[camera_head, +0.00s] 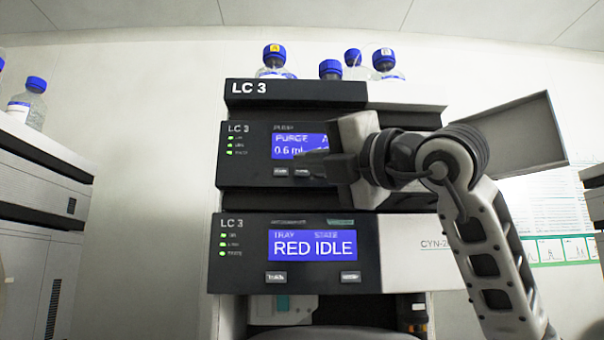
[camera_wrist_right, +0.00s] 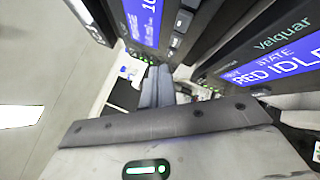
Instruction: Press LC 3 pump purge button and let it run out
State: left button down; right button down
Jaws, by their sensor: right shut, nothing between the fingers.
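The LC 3 pump module (camera_head: 250,177) is the upper unit with a screen in the stack. Its blue screen (camera_head: 290,145) reads "PURGE" and "0.6 ml", with the right part hidden by my right gripper. Two small grey buttons (camera_head: 281,172) sit under the screen. My right gripper (camera_head: 305,178) is at the pump front, its fingertips close to the buttons; I cannot tell whether they touch. In the right wrist view its grey fingers (camera_wrist_right: 157,86) are together and empty, beside the pump screen (camera_wrist_right: 145,18) and buttons (camera_wrist_right: 182,22). My left gripper is out of view.
Below is the tray module (camera_head: 230,270), its screen reading "RED IDLE". Blue-capped bottles (camera_head: 273,62) stand on top of the stack. Another bottle (camera_head: 30,103) stands on equipment at the left. A green-edged poster (camera_head: 550,220) hangs at the right.

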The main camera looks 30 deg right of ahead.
jog(key=s+a, duration=0.1)
jog(key=s, duration=0.1)
jog(key=shift+s+a, duration=0.35)
jog(key=shift+s, duration=0.05)
dwell(0.6)
